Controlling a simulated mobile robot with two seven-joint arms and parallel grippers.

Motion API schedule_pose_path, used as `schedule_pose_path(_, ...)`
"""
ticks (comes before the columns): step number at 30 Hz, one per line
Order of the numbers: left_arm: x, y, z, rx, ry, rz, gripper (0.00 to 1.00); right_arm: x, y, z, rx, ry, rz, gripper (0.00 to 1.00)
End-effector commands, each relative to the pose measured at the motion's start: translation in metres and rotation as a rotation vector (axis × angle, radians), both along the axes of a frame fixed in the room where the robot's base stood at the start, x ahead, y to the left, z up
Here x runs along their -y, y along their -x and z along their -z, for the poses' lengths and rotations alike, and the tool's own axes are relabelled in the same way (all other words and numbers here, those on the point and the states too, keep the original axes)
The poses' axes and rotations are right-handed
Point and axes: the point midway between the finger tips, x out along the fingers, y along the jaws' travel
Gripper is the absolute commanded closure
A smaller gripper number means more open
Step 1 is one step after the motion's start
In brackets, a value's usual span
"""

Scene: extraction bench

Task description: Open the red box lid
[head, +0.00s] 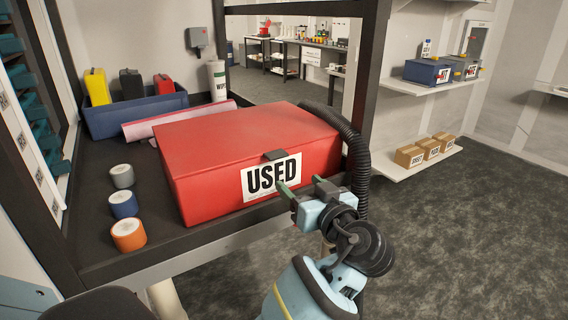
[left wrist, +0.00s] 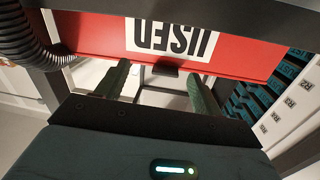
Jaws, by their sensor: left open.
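The red box (head: 205,195) sits on the dark bench with its red lid (head: 240,130) shut. A white "USED" label (head: 271,177) is on its front face, and a small dark latch tab (head: 274,155) is at the lid's front edge. My left gripper (head: 298,183) is open and empty in front of the box, just below and right of the tab. In the left wrist view the label (left wrist: 172,38) appears upside down, and the tab (left wrist: 165,69) shows between the open fingers (left wrist: 157,72). I cannot tell whether a finger touches the box. My right gripper is not in view.
A black corrugated hose (head: 357,150) and a dark frame post (head: 367,80) stand at the box's right. Tape rolls (head: 123,204) lie to its left. A blue bin (head: 133,115) with coloured containers and a pink roll (head: 175,122) are behind. The floor at right is clear.

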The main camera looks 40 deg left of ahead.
Motion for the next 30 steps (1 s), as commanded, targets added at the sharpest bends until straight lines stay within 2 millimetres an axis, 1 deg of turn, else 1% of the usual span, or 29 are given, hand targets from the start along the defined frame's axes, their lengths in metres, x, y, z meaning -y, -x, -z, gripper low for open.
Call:
schedule_pose_path(1, 0.0, 0.001, -0.01, 0.036, 0.003, -0.028, 0.33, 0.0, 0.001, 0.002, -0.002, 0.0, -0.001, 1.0)
schedule_pose_path(2, 0.0, 0.003, -0.016, 0.057, 0.003, -0.044, 0.33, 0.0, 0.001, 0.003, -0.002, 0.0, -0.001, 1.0)
schedule_pose_path(5, 0.0, 0.006, -0.028, 0.098, 0.007, -0.078, 0.33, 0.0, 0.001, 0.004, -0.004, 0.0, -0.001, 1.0)
schedule_pose_path(11, -0.001, 0.007, -0.032, 0.111, 0.01, -0.089, 0.33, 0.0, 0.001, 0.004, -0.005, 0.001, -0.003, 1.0)
schedule_pose_path(14, -0.005, 0.005, -0.032, 0.112, 0.008, -0.089, 0.33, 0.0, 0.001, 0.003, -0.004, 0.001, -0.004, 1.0)
schedule_pose_path(17, -0.016, 0.001, -0.033, 0.112, 0.007, -0.09, 0.33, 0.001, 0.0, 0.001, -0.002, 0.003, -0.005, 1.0)
schedule_pose_path(24, -0.049, -0.013, -0.034, 0.111, 0.006, -0.089, 0.33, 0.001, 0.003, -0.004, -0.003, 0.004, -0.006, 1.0)
schedule_pose_path(30, -0.067, -0.022, -0.033, 0.11, 0.007, -0.088, 0.33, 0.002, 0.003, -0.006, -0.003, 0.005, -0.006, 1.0)
